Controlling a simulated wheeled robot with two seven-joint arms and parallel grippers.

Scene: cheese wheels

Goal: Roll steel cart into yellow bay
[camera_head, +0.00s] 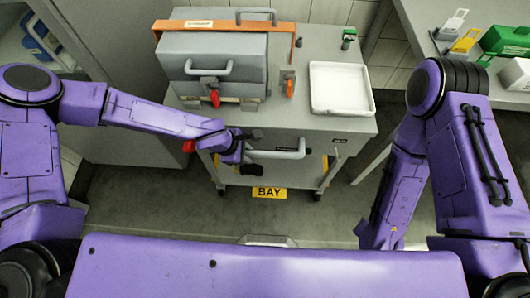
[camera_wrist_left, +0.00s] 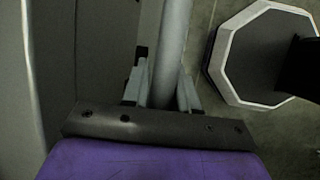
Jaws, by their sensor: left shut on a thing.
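The steel cart (camera_head: 325,126) stands ahead of me, with a grey top and a bar handle (camera_head: 278,154) on its near side. My left gripper (camera_head: 243,147) is at the left end of this handle. In the left wrist view its jaws (camera_wrist_left: 163,95) are shut around the grey bar (camera_wrist_left: 174,45). A yellow label reading BAY (camera_head: 269,194) is low in front of the cart; yellow patches show near the cart's lower sides. The bay's full outline is hidden. My right arm hangs at the right, and its gripper is out of sight.
A grey case (camera_head: 212,65) with an orange strap and a white tray (camera_head: 340,88) sit on the cart. A grey cabinet (camera_head: 120,90) stands close at left. A bench at right holds a green box (camera_head: 506,41). Grey floor (camera_head: 150,205) is clear between me and the cart.

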